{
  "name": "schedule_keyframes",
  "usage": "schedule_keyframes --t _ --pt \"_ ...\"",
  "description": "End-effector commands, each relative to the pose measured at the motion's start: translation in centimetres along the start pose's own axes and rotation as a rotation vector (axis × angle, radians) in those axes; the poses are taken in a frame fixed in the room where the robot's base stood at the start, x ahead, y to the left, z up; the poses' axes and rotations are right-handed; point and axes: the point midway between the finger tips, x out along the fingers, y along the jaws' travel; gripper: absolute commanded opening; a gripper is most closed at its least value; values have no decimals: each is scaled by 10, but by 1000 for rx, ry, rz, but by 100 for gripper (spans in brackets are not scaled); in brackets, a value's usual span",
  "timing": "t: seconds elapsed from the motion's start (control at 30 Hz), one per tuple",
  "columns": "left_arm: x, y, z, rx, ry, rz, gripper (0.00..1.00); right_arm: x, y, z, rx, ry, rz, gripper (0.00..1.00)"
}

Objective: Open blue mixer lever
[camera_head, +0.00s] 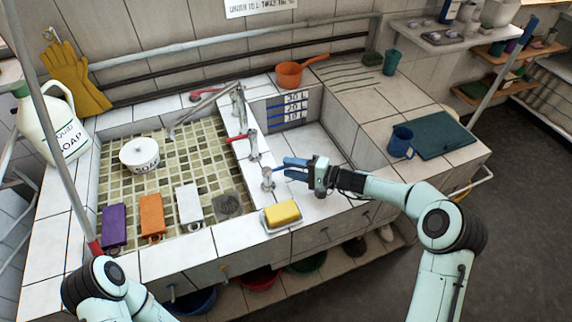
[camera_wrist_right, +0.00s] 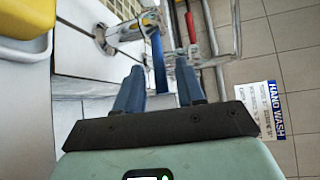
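The blue mixer lever (camera_wrist_right: 159,62) shows in the right wrist view as a blue bar. It lies ahead of and partly between the fingers of my right gripper (camera_wrist_right: 161,72), nearer the left finger. I cannot tell whether it touches that finger. The chrome mixer body (camera_head: 267,178) stands on the sink ledge in the head view, and also shows in the wrist view (camera_wrist_right: 104,40). My right gripper (camera_head: 287,168) reaches in from the right beside the mixer, its blue fingers apart. These fingers blend with the lever in the head view. My left gripper is out of frame.
A red-levered tap (camera_head: 253,146) stands behind the mixer on the same ledge. A yellow sponge (camera_head: 282,212) in a white dish lies in front. A tiled basin (camera_head: 180,163) is left; a blue mug (camera_head: 401,142) stands on the right counter.

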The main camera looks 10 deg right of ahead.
Motion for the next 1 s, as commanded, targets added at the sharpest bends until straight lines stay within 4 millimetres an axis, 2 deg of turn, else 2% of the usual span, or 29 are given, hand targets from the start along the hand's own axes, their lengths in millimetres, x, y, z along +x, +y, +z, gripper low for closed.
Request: schedule_keyframes --t 0.1,0.2,0.5,0.53,0.63,0.67,0.87,1.0 --pt "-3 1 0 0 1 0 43 14 -1 0 0 -1 -1 38" --pt "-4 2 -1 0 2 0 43 20 0 0 0 0 0 38" --pt "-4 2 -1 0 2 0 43 23 0 0 0 1 0 38" --pt "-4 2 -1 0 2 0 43 23 0 0 0 1 0 35" --pt "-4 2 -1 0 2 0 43 22 0 0 0 1 0 3" --pt "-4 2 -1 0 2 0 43 22 0 0 0 1 0 0" --pt "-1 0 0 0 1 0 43 24 1 0 0 3 0 0" --pt "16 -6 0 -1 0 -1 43 33 4 5 0 22 -4 0"
